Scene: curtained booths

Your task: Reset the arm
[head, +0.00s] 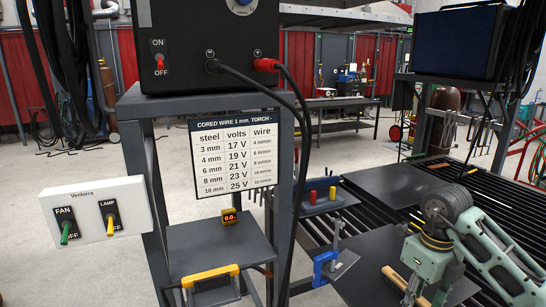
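My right arm comes in from the right edge as pale green links with cut-outs and a dark grey round joint. My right gripper (423,296) hangs from it, pointing down over the dark plate of the welding table. Its two fingers look apart, with nothing visible held between them. A wooden-handled brush (393,276) lies right beside the left finger; whether they touch, I cannot tell. My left arm and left gripper are out of view.
The slatted table (384,201) carries a blue clamp (325,266) and a tray with red and yellow pieces (323,203). A black welding machine (208,45) with hanging cables stands left of it. A white switch box (93,211) sits at the left.

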